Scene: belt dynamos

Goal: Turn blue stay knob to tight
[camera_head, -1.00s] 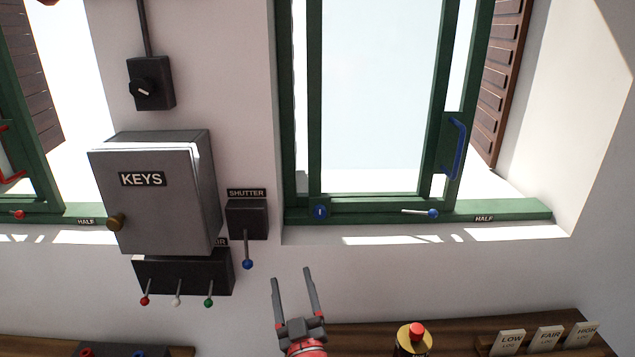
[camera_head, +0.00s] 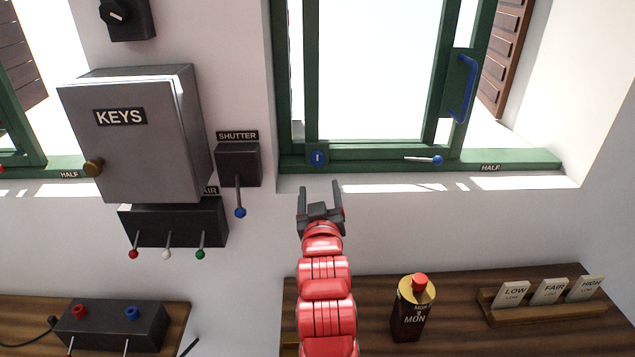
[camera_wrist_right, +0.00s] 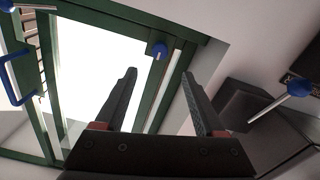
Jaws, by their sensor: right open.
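The round blue knob (camera_head: 318,158) with a pale upright mark sits on the lower left of the green window frame (camera_head: 380,151). It also shows in the right wrist view (camera_wrist_right: 159,49), just beyond the fingertips. A stay rod with a blue ball end (camera_head: 437,160) lies along the sill to the right. My right gripper (camera_head: 320,187) is open and empty, just below the round knob and apart from it. Its two dark fingers also show in the wrist view (camera_wrist_right: 158,73), with the knob about midway between them. My left gripper is out of view.
Left of the gripper are the SHUTTER box (camera_head: 238,165), its blue-tipped lever (camera_head: 239,212) and the grey KEYS cabinet (camera_head: 135,140). A blue window handle (camera_head: 464,88) is at right. Below, a wooden shelf (camera_head: 460,325) holds a dark bottle (camera_head: 410,310) and cards.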

